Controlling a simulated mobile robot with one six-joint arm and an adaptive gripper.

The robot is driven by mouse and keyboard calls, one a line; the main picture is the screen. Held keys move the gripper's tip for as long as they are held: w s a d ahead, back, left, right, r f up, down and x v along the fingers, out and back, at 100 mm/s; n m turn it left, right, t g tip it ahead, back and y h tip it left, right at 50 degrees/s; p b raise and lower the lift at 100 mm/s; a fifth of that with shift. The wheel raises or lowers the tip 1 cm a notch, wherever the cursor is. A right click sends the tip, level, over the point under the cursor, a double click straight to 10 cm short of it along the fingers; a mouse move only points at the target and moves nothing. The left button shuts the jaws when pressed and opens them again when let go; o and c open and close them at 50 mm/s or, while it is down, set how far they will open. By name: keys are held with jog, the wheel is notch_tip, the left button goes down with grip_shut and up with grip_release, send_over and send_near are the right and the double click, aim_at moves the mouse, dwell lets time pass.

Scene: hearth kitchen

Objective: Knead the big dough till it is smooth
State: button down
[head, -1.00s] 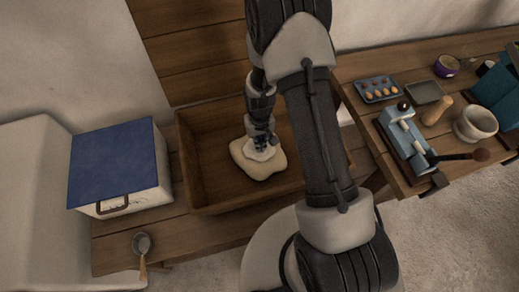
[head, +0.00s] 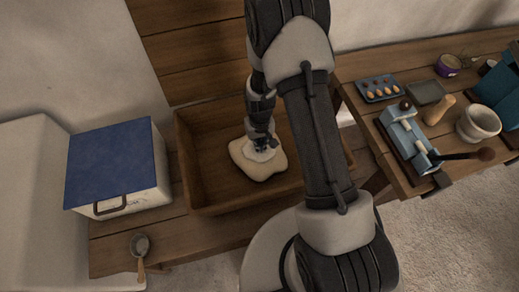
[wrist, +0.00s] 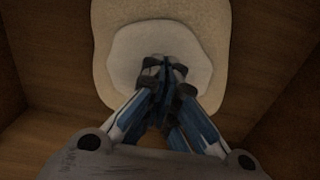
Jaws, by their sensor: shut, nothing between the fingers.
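The big dough (head: 250,168) is a pale, flattened, rounded slab on the floor of a wooden trough (head: 205,200). In the wrist view the dough (wrist: 106,50) fills the upper middle, with a whiter round patch (wrist: 130,55) on its top. My gripper (head: 262,148) points down at this patch with its fingers shut and nothing between them. In the wrist view my gripper (wrist: 166,75) overlaps the near half of the patch. The fingertips look at or very close to the surface; I cannot tell how deep they press.
A white box with a blue lid (head: 112,165) stands left of the trough, with a scoop (head: 140,250) in front. The trough walls surround my gripper.

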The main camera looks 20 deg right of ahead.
jog(key=shift+f+b, duration=0.55)
jog(key=shift+f, duration=0.05)
dwell(1.5)
dwell(0.5)
jog(key=shift+r+p, duration=1.25)
jog(key=shift+r, duration=0.5)
jog(key=shift+a, duration=1.55)
jog(key=shift+f, duration=0.1)
